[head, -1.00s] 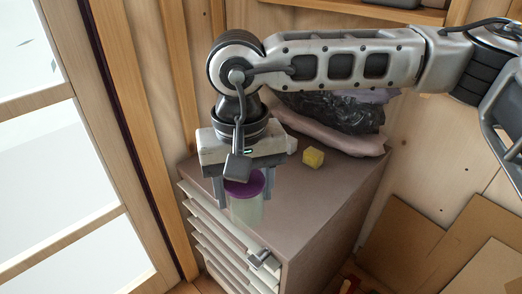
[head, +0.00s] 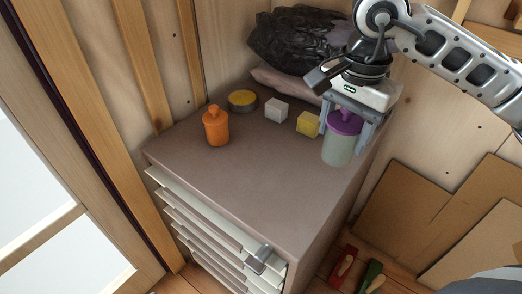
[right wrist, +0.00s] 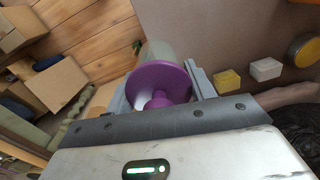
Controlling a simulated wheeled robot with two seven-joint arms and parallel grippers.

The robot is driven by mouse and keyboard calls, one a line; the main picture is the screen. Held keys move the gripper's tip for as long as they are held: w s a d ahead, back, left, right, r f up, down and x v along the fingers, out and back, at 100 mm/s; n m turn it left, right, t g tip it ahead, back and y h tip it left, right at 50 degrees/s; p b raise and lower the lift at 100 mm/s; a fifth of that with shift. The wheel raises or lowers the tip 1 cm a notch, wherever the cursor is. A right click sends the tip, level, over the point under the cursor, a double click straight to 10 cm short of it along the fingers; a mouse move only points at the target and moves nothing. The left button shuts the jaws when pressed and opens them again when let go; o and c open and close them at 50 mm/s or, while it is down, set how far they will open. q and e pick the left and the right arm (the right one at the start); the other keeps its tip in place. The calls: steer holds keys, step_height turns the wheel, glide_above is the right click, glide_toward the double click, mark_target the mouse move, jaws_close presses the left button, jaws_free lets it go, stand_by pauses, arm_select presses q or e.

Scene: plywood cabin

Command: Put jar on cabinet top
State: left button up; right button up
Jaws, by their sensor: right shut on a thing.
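A pale, see-through jar with a purple lid (head: 340,145) is at the right edge of the cabinet top (head: 240,195), upright. My right gripper (head: 350,123) is shut on it from above, a finger on either side. Whether the jar's base touches the top cannot be told. In the right wrist view the purple lid (right wrist: 160,84) sits between the fingers, with the pale body behind it. An orange jar with a knobbed lid (head: 216,127) stands at the back left of the cabinet top. My left gripper is not in view.
A yellow-topped round tin (head: 242,100), a white cube (head: 276,110) and a yellow cube (head: 308,124) stand along the back, before a black bag (head: 295,38). The front and middle of the top are clear. Cardboard (head: 400,215) leans at the right.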

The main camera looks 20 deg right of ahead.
steer(key=shift+s+d+f+m, duration=0.2)
steer(key=shift+d+m, duration=0.1)
steer(key=shift+d, duration=0.25)
steer(key=shift+s+d+f+m, duration=0.15)
steer(key=shift+d+m, duration=0.15)
steer(key=shift+d, duration=0.25)
steer(key=shift+w+a, duration=0.1)
steer(key=shift+w, duration=0.15)
steer(key=w+a+f, duration=0.2)
steer(key=w+f, duration=0.1)
steer(key=w+a+f, duration=0.2)
steer(key=w+f, duration=0.1)
steer(key=w, duration=0.1)
steer(key=w+a+f+p, duration=0.1)
steer(key=w+a+f, duration=0.2)
steer(key=shift+w, duration=0.35)
steer(key=f, duration=0.3)
steer(key=shift+w+a+f+p, duration=0.1)
steer(key=shift+w+f+p, duration=0.1)
steer(key=shift+p, duration=0.15)
steer(key=shift+f, duration=0.2)
steer(key=shift+f, duration=0.1)
